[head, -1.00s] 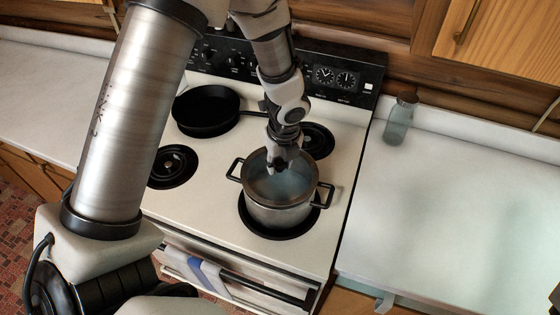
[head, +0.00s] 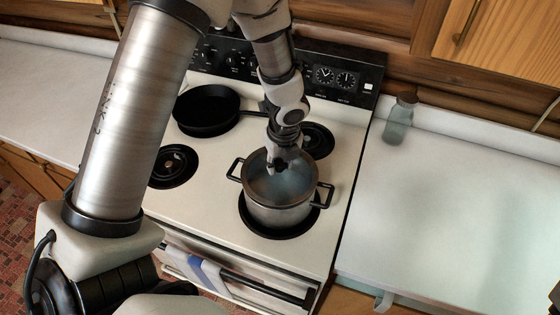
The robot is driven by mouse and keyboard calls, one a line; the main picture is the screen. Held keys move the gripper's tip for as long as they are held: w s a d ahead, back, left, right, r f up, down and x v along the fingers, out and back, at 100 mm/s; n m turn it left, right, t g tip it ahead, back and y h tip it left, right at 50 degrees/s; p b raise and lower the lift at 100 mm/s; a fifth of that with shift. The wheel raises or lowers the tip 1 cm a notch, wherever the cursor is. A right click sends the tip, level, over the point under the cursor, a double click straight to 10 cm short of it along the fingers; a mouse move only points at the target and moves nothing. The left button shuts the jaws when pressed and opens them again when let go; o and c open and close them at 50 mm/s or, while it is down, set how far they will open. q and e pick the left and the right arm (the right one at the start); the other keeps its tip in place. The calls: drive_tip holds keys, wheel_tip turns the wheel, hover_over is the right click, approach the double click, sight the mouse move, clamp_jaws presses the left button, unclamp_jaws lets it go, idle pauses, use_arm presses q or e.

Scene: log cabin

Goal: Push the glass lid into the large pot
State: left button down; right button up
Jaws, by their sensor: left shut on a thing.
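The large pot (head: 276,213) is steel with two black side handles and stands on the front right burner of the stove. The glass lid (head: 290,186) is a bluish see-through disc at the pot's mouth, within its rim. I cannot tell whether it sits level or fully seated. My left gripper (head: 279,168) comes down from above at the far side of the pot's mouth. It is shut at the lid's middle, where the lid's knob is hidden by the fingers. My right gripper is not in view.
A black frying pan (head: 206,110) stands on the back left burner. The front left burner (head: 174,167) is bare. A glass bottle (head: 399,120) stands on the right counter (head: 450,210), which is otherwise clear. A towel (head: 208,275) hangs on the oven handle.

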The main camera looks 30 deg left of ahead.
sight(283, 176)
use_arm(q)
drive_tip(key=shift+f, duration=0.15)
drive_tip(key=shift+f+b, duration=0.35)
drive_tip(key=shift+b, duration=0.05)
drive_tip(key=shift+f+b, duration=0.4)
drive_tip(key=shift+f, duration=0.1)
drive_tip(key=c, duration=0.7)
unclamp_jaws()
drive_tip(key=shift+r, duration=0.1)
drive_tip(key=r, duration=0.4)
drive_tip(key=d+r, duration=0.1)
drive_tip(key=r, duration=0.3)
drive_tip(key=s+r, duration=0.1)
drive_tip(key=r, duration=0.2)
drive_tip(key=shift+d+r, duration=0.25)
drive_tip(key=shift+r, duration=0.15)
